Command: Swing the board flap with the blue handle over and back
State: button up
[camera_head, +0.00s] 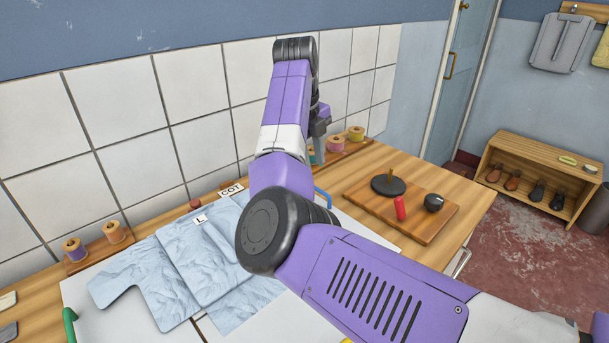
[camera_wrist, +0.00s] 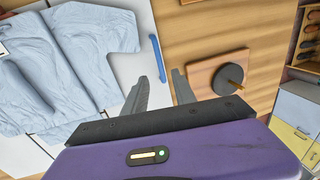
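The blue handle (camera_wrist: 157,58) sits on the right edge of a white board flap (camera_wrist: 131,26) in the wrist view. In the head view only part of the blue handle (camera_head: 323,197) shows beside my arm. The flap lies flat, with part of a light blue garment (camera_head: 190,255) on it. My gripper (camera_wrist: 160,88) is open and empty, its two fingers spread just below the lower end of the blue handle in the wrist picture. I see no contact; the height gap is hard to judge.
A green handle (camera_head: 70,325) is at the board's left edge, and a yellow one (camera_head: 347,341) peeks out at the bottom. A wooden tray (camera_head: 428,232) with a black disc, red item and dark knob lies to the right. Thread spools (camera_head: 113,232) stand along the tiled wall.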

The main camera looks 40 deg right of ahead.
jog(key=shift+d+f, duration=0.25)
jog(key=shift+f, duration=1)
jog(key=shift+d+f, duration=0.25)
jog(key=shift+f, duration=1.05)
jog(key=shift+d+f, duration=0.25)
jog(key=shift+f, duration=1)
grip_shut()
